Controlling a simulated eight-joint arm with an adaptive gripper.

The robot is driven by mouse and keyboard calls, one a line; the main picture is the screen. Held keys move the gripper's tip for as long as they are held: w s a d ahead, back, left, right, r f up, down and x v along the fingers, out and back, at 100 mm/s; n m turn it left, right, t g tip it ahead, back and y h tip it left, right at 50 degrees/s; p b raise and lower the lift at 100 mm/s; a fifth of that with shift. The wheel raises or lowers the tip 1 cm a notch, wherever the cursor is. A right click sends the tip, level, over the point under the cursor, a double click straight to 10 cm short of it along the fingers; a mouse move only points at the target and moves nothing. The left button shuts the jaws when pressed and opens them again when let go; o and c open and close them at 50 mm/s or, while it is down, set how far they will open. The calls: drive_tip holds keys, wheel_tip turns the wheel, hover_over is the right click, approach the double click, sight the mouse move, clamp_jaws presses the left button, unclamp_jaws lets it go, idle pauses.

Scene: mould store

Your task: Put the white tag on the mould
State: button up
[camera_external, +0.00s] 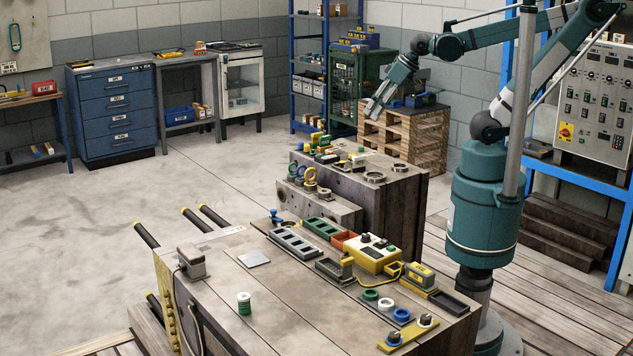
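A flat, pale square piece (254,258), which may be the white tag, lies on top of the large front block (262,305). This block has dark, yellow-tipped pins on its left side and looks like a mould. A second dark block (405,205), perhaps another mould, stands behind it. I cannot tell which block the task means. My gripper (374,110) hangs in the air above and behind the rear block, pointing down and left, well away from the pale square. Its fingers are too small to tell whether they are open or shut. I see nothing clearly held.
The front block's top carries a grey slotted tray (293,242), a green tray (322,228), a yellow control box (373,255), coloured rings and a green-white cylinder (244,303). Small items crowd the rear block. A wooden pallet stack (405,135) stands behind. The left floor is clear.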

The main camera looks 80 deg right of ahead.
drive_tip(key=shift+s+a+r+n+t, duration=0.25)
drive_tip(key=shift+s+a+n, duration=0.15)
drive_tip(key=shift+a+n, duration=0.25)
drive_tip(key=shift+s+a+r+n+t, duration=0.2)
drive_tip(key=shift+s+a+n, duration=0.15)
drive_tip(key=shift+a+n, duration=0.3)
